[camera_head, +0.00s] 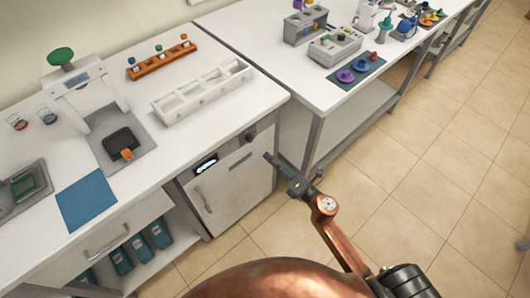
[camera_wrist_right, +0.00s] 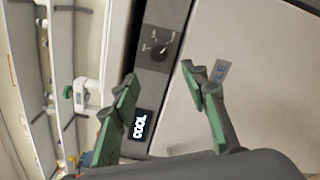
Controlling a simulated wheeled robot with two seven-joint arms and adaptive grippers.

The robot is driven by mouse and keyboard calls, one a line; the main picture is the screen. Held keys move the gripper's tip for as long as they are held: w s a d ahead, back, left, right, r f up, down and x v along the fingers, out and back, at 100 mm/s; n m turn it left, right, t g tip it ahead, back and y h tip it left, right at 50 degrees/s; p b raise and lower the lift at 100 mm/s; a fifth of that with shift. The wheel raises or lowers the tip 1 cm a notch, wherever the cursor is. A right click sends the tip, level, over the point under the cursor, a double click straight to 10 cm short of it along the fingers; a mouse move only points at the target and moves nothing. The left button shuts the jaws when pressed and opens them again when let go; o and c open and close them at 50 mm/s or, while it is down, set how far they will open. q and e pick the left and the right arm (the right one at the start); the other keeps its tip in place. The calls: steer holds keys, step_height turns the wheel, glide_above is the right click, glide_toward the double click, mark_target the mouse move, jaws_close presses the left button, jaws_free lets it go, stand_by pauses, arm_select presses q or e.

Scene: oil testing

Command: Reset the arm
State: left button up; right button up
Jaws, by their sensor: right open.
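My right gripper (camera_head: 290,180) is empty, out over the floor in front of the white cabinet (camera_head: 232,182) under the left bench. In the right wrist view the two green-padded fingers of the right gripper (camera_wrist_right: 158,74) are spread apart with nothing between them. Behind them are the cabinet's dark control strip with a knob (camera_wrist_right: 160,46) and a lit display (camera_wrist_right: 140,125). I cannot tell the exact gap between fingertips and cabinet. My left gripper is not in view.
The left bench (camera_head: 215,115) holds an orange rack (camera_head: 160,60), a white slotted tray (camera_head: 203,92), a white press-like device (camera_head: 85,95) and a blue mat (camera_head: 86,198). A second bench (camera_head: 262,40) carries more equipment. The tiled floor (camera_head: 420,165) at right is clear.

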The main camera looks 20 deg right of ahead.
steer(key=shift+s+d, duration=0.2)
steer(key=shift+s, duration=0.3)
